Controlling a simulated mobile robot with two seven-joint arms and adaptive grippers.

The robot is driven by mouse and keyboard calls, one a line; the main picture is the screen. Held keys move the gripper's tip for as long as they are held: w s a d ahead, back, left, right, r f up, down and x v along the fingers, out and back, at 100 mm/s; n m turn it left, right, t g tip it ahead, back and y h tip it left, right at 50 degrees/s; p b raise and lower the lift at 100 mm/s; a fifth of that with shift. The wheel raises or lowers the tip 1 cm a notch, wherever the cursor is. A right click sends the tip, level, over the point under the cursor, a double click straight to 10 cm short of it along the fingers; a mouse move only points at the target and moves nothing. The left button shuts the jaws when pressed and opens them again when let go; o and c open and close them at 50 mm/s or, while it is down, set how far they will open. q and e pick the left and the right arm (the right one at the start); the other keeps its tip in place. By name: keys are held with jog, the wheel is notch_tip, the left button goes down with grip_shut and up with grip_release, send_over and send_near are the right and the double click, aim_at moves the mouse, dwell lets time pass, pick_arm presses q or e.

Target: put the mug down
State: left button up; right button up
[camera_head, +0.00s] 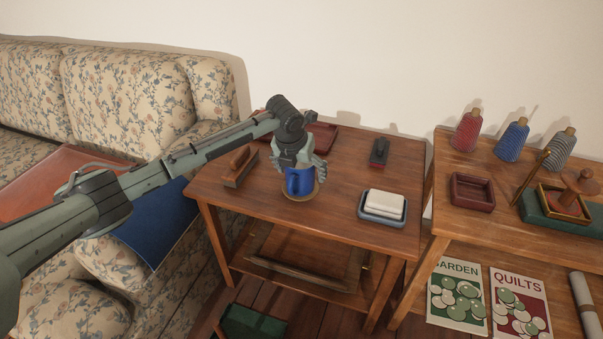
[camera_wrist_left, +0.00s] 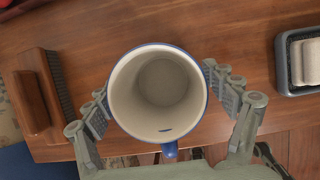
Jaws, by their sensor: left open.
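The blue mug (camera_head: 299,183) stands upright on a round tan coaster (camera_head: 287,195) on the wooden side table (camera_head: 335,190). The left wrist view looks down into its pale, empty inside (camera_wrist_left: 160,85), with the blue handle (camera_wrist_left: 169,151) toward the bottom of the picture. My left gripper (camera_head: 300,172) is open around the mug, one finger on each side. In the left wrist view the gripper (camera_wrist_left: 158,95) has its fingertips close beside the mug's wall; light contact cannot be ruled out. My right gripper is not in view.
A wooden brush (camera_head: 240,167) stands left of the mug. A soap dish (camera_head: 383,207) is to the right. A dark red tray (camera_head: 321,137) and a dark stamp-like block (camera_head: 379,152) are behind. Bare tabletop lies between the mug and the dish.

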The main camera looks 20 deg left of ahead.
pick_arm(q)
jog(key=v, duration=1)
jog(key=shift+p, duration=0.35)
jog(key=shift+s+r, duration=0.1)
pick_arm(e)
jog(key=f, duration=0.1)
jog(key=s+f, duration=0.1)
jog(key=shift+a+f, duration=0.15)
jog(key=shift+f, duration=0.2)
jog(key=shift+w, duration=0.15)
